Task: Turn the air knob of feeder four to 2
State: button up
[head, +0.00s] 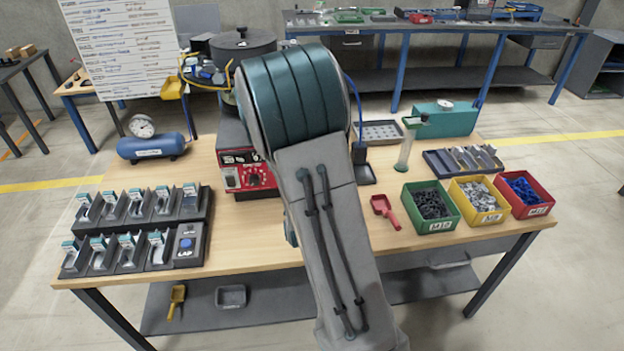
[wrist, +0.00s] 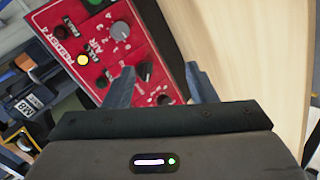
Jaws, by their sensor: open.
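The red control box (head: 230,178) of the feeder stands on the wooden table at centre left, partly behind my arm in the head view. In the wrist view its tilted red panel (wrist: 78,50) carries the lettering "FEEDER 4" and "AIR". A round grey knob (wrist: 121,31) sits by the "AIR" lettering with small numerals around it. Its setting is too small to read. My gripper (wrist: 160,84) is open and empty over the panel's lower part, apart from the grey knob. A black knob (wrist: 145,70) shows between the fingers. My arm hides the gripper in the head view.
A dark feeder bowl (head: 240,44) is above the box. A blue air tank with a gauge (head: 150,146) stands to the left, above racks of parts (head: 130,238). A red scoop (head: 385,212) and green, yellow and red bins (head: 436,226) lie to the right.

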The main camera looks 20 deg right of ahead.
jog(key=d+f+n+t+h+b, duration=0.2)
jog(key=d+f+n+t+b, duration=0.2)
jog(key=n, duration=0.9)
jog(key=t+b, duration=0.2)
jog(key=b, duration=0.1)
jog(key=shift+w+d+f+t, duration=0.15)
jog(key=shift+w+d+t, duration=0.15)
jog(key=shift+w+t, duration=0.1)
jog(key=b, duration=0.4)
jog(key=shift+w+d, duration=0.2)
jog(key=shift+w, duration=0.05)
jog(key=p+x, duration=0.1)
jog(key=x, duration=1)
jog(key=shift+c, duration=0.3)
jog(key=shift+d, duration=0.1)
jog(key=c, duration=0.9)
